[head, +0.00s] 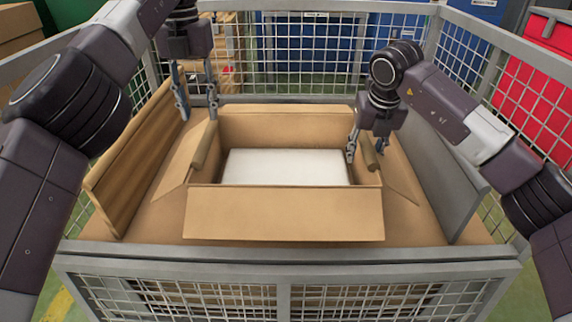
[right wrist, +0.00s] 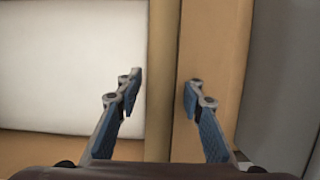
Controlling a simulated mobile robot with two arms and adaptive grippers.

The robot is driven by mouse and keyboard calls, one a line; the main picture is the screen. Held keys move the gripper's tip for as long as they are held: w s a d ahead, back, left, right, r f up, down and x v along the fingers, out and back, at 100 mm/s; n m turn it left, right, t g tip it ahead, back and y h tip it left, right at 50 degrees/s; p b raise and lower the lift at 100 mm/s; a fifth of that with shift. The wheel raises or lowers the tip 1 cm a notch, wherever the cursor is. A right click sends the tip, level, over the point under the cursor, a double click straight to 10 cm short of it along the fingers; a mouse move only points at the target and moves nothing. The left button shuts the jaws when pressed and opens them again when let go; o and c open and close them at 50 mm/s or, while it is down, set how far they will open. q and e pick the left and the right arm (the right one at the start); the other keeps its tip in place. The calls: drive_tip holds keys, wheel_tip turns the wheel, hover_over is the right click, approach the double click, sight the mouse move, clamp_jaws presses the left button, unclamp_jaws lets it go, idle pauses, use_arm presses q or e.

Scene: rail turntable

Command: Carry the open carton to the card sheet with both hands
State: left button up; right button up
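The open carton (head: 284,213) stands in a mesh cage with its flaps folded outward. A flat white item (head: 285,167) lies inside it. A tan, card-like surface (head: 440,233) lies under the carton; I cannot tell if this is the card sheet. My left gripper (head: 199,114) is open and empty, above the carton's left side near its back left corner. My right gripper (head: 364,155) is open at the carton's right wall. In the right wrist view its fingers (right wrist: 160,87) are spread on either side of the wall edge (right wrist: 161,60), apart from each other; contact is unclear.
A brown board (head: 130,165) leans along the cage's left side and a grey board (head: 440,170) along the right. The cage's front rail (head: 290,256) runs across the near side. Blue bins (head: 315,50) and a red container (head: 540,85) stand beyond the mesh.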

drive_tip(key=v, duration=1.1)
drive_tip(key=shift+r, duration=0.15)
drive_tip(key=shift+r, duration=0.1)
